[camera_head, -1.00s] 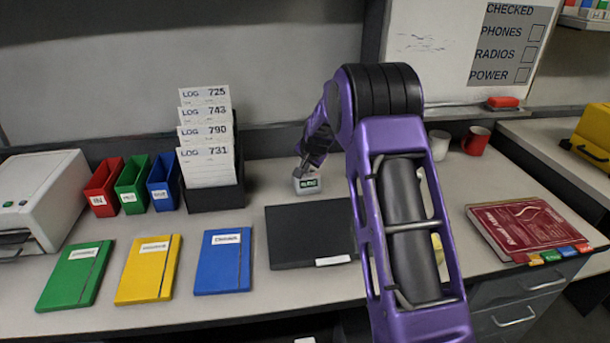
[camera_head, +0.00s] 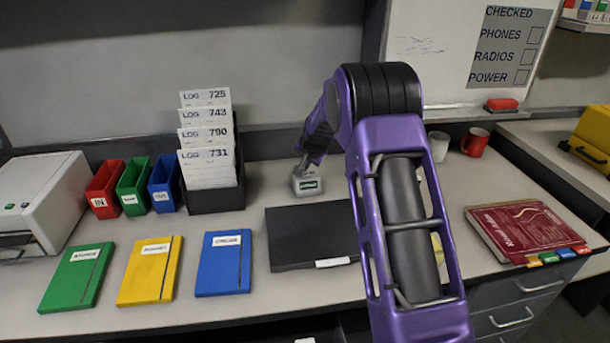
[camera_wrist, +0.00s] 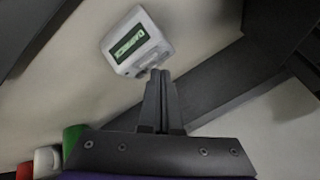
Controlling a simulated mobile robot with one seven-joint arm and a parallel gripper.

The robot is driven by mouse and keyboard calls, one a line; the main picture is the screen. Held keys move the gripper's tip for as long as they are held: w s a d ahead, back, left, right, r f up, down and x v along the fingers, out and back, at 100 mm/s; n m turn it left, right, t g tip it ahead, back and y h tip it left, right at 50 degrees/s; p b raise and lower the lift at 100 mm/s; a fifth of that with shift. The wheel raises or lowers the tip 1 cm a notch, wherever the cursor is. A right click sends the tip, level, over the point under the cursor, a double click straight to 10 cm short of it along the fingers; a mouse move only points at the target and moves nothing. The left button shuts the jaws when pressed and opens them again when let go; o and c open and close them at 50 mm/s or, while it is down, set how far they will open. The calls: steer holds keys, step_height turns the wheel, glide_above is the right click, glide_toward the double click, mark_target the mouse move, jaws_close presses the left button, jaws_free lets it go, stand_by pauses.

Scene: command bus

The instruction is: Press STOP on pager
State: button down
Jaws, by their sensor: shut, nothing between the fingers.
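The pager (camera_head: 307,184) is a small light-grey box with a green-and-dark display, standing on the desk behind the black folder. In the wrist view the pager (camera_wrist: 137,42) lies just beyond the fingertips, tilted in the picture, its display facing the camera. My gripper (camera_wrist: 160,75) is shut and empty, with its fingertips at the pager's lower edge. I cannot tell whether they touch it. In the head view my gripper (camera_head: 303,166) comes down over the pager's back. The STOP button cannot be made out; lettering on the display is too small to read.
A black tray of log cards (camera_head: 215,200) stands left of the pager. A flat black folder (camera_head: 310,238) lies in front. Red, green and blue bins (camera_head: 133,190) stand farther left. A white mug (camera_head: 438,146) and a red mug (camera_head: 475,142) are to the right.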

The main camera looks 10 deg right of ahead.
mark_target(304, 176)
steer(key=shift+r, duration=0.15)
steer(key=shift+w+r+p, duration=0.2)
steer(key=shift+r+p, duration=0.65)
steer(key=shift+r, duration=0.35)
steer(key=shift+w+r+p, duration=0.2)
steer(key=shift+r+p, duration=0.6)
steer(key=shift+r, duration=0.35)
